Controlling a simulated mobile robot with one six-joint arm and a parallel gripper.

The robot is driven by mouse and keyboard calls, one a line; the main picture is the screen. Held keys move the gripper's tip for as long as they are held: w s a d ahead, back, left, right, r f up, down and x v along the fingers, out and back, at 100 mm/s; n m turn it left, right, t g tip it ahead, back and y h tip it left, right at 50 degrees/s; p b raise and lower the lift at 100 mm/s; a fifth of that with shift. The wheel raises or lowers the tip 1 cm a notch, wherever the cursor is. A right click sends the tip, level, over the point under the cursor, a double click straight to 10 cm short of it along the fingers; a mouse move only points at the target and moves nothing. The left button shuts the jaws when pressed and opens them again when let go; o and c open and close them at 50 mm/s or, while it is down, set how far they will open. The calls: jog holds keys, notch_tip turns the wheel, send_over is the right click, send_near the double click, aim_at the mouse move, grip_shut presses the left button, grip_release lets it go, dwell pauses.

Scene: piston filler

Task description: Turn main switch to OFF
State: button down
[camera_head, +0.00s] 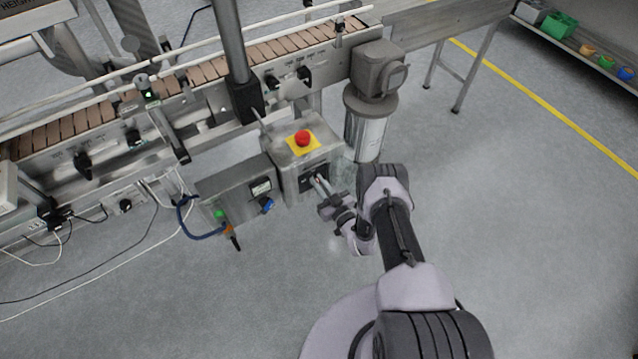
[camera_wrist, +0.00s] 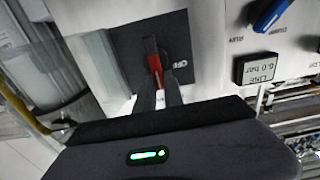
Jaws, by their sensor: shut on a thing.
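The main switch's red handle (camera_wrist: 155,66) shows in the wrist view on a black plate with the word OFF on it. The plate (camera_wrist: 122,52) is on the face of a light metal box. My gripper (camera_wrist: 160,88) is shut on the red handle, with one dark finger on each side of it. In the head view my gripper (camera_head: 321,184) reaches to the front of the metal box (camera_head: 284,168). The fingers and the small scale there hide most of the switch. The handle's exact position cannot be told in that view.
A red emergency stop button (camera_head: 302,138) on a yellow plate sits on top of the box. To its left is a control box (camera_head: 235,192) with a display and a blue knob (camera_head: 266,205). A conveyor (camera_head: 205,70) runs behind. The floor at right is clear.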

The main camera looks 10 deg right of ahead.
jog(key=shift+s+f, duration=0.15)
jog(key=shift+f, duration=0.1)
jog(key=n, duration=0.3)
jog(key=a+n+p, duration=0.1)
jog(key=n, duration=0.2)
jog(key=f+n+p, duration=0.1)
jog(key=n, duration=0.2)
jog(key=shift+s+a, duration=0.35)
jog(key=n, duration=0.2)
jog(key=f+n+p, duration=0.1)
jog(key=n, duration=0.1)
jog(key=shift+a+n, duration=0.15)
jog(key=shift+n, duration=0.15)
jog(key=shift+f+n, duration=0.2)
jog(key=shift+n, duration=0.75)
jog(key=shift+f+n, duration=0.15)
jog(key=shift+n, duration=1.1)
